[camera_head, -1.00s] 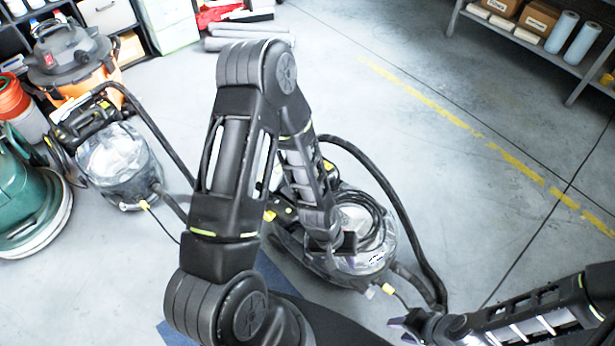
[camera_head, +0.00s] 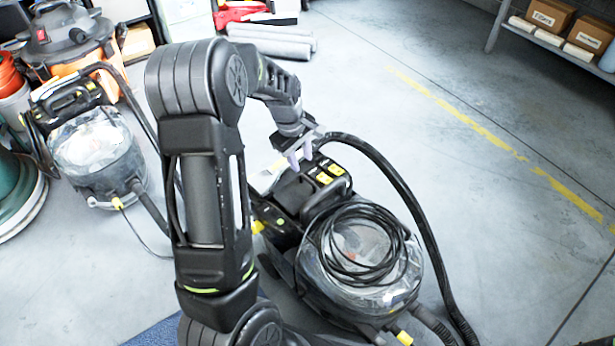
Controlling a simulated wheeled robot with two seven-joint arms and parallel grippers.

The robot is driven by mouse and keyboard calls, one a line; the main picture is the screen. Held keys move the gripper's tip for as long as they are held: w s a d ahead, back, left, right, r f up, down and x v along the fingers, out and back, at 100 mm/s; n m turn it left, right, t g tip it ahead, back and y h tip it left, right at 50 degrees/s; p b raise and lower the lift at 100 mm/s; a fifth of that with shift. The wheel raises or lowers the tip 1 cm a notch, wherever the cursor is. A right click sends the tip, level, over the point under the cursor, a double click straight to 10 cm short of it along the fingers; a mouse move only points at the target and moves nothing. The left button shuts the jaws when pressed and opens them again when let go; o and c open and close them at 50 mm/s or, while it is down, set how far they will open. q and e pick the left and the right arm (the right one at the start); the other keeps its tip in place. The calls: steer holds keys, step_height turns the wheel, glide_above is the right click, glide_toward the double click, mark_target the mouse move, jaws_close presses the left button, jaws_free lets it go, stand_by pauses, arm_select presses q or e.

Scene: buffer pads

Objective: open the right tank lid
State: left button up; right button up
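A black cleaning machine with a clear domed tank (camera_head: 395,290) stands right of centre. A black cable (camera_head: 345,272) lies coiled over the clear dome. The machine's black rear top (camera_head: 292,196) carries yellow labels (camera_head: 324,179). I cannot tell which part is the right tank lid. My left gripper (camera_head: 300,157) points down just above the rear top, near the yellow labels. Its two pale fingers are slightly apart with nothing visible between them. Whether they touch the machine is unclear. My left arm hides part of the machine's left side. My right gripper is out of view.
A black hose (camera_head: 405,190) arches over the machine's right side. A similar machine (camera_head: 98,160) stands at the left, with an orange and black vacuum (camera_head: 68,45) behind it. A shelf with boxes (camera_head: 550,14) is at the top right. The floor right of the hose is clear.

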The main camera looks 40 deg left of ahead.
mark_target(306, 178)
arm_select(q)
steer(key=f+b, duration=0.1)
steer(key=f, duration=0.1)
steer(key=w+f, duration=0.1)
steer(key=f, duration=0.2)
steer(key=f+b, duration=0.1)
steer(key=f, duration=0.1)
steer(key=shift+w+d+f+b, duration=0.15)
steer(key=shift+w+f+b, duration=0.1)
steer(key=shift+f+b, duration=0.15)
steer(key=shift+c, duration=0.2)
jaws_close()
stand_by(1.1)
